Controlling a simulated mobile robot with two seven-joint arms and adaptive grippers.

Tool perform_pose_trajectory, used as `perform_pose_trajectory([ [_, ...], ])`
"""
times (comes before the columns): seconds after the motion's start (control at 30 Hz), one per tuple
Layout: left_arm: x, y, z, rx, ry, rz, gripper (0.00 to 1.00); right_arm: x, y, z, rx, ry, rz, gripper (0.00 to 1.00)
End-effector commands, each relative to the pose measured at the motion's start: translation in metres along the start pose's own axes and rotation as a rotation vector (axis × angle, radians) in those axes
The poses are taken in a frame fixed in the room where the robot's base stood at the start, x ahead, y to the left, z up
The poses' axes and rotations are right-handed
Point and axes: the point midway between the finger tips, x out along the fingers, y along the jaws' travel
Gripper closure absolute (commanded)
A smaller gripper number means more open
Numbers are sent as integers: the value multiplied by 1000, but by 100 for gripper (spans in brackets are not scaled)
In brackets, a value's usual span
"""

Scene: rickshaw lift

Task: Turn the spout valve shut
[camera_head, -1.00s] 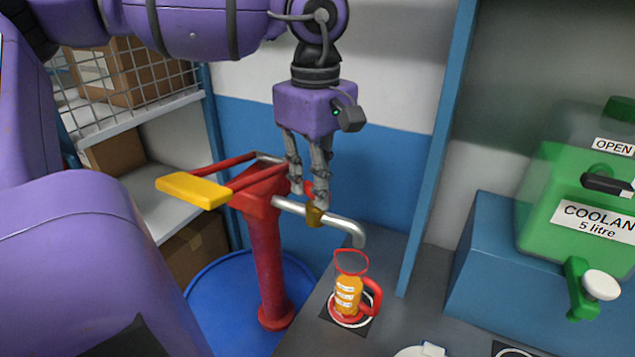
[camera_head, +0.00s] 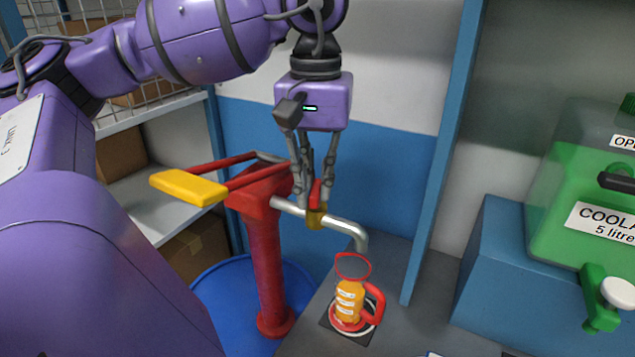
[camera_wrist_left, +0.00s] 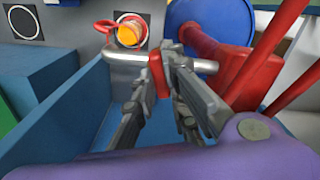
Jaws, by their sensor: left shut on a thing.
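The spout (camera_head: 345,228) is a grey pipe running right from the red hand pump (camera_head: 265,255) and bending down at its end. A brass valve body (camera_head: 316,217) sits on it, with a red handle (camera_head: 316,192) on top. My left gripper (camera_head: 315,190) points down from above, its fingers shut on the red handle. In the left wrist view the red handle (camera_wrist_left: 155,76) shows between the fingers, over the grey spout (camera_wrist_left: 200,66). The fingers hide part of the handle. My right gripper is not in view.
A jug with orange contents and a red handle (camera_head: 376,303) stands below the spout end on a grey bench (camera_head: 420,320). The pump's yellow grip (camera_head: 188,188) juts left. A blue post (camera_head: 440,170) and a green coolant container (camera_head: 575,190) stand right; a blue drum (camera_head: 220,295) is below.

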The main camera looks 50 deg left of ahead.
Motion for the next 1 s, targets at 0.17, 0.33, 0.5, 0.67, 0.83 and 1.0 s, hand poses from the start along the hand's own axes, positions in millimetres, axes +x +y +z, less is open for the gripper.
perform_pose_trajectory([
  [0.17,-1,1,-1,138,3,4,100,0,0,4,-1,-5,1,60],
  [0.33,-1,1,0,239,3,3,100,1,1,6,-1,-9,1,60],
  [0.5,-1,0,0,305,3,2,100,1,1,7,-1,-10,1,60],
  [0.67,-2,0,0,338,4,2,100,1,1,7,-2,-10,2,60],
  [0.83,-2,0,-1,349,5,2,100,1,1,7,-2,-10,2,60],
  [1.0,-2,0,-1,350,5,2,100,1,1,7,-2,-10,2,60],
])
